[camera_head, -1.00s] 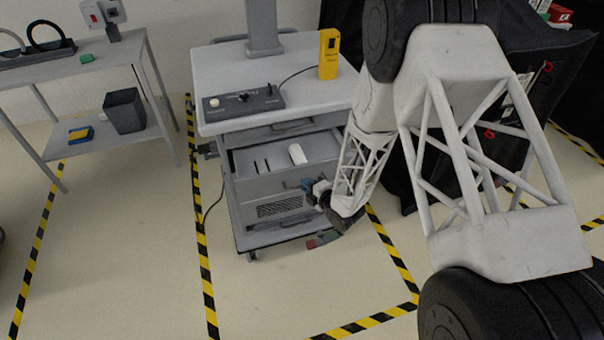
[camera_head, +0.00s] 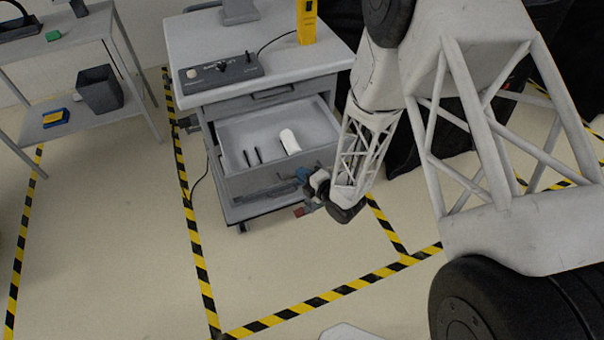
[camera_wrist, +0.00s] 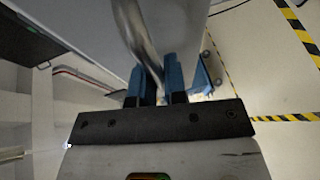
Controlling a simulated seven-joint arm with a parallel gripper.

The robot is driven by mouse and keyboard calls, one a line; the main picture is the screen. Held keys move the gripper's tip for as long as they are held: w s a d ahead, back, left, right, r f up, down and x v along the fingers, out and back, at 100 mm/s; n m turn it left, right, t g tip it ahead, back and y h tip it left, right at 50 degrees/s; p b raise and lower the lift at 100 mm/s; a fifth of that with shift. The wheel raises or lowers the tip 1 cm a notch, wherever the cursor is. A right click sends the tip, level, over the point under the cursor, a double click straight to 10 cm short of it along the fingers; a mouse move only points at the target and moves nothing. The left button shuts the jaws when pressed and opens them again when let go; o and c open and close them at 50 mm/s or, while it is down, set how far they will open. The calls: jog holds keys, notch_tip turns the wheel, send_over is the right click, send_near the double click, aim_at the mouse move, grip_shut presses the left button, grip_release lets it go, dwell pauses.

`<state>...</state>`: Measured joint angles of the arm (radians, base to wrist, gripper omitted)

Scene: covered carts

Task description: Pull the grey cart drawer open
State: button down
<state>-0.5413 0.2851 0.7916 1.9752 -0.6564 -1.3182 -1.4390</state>
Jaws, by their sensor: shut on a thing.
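The grey cart (camera_head: 190,62) stands left of centre in the head view. Its drawer (camera_head: 315,128) is pulled well out, with the inside floor visible from above. A white cylinder (camera_head: 289,141) and two thin dark items (camera_head: 252,157) lie in it. My gripper (camera_head: 304,176) is at the right part of the drawer front. In the wrist view the blue fingers of my gripper (camera_wrist: 157,68) are closed around a shiny metal handle bar (camera_wrist: 136,32). In the head view the handle under my gripper is mostly hidden.
On the cart top are a control box (camera_head: 220,70) and a yellow device (camera_head: 307,22). A side table (camera_head: 75,55) with a dark bin (camera_head: 100,90) stands at the left. Black-yellow tape (camera_head: 330,296) marks the floor. The floor in front of the cart is clear.

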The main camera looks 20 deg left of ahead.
jog(key=c, duration=1.2)
grip_release()
jog(key=shift+d, duration=0.1)
jog(key=v, duration=0.7)
jog(key=shift+d, duration=0.3)
jog(key=shift+s+r, duration=0.1)
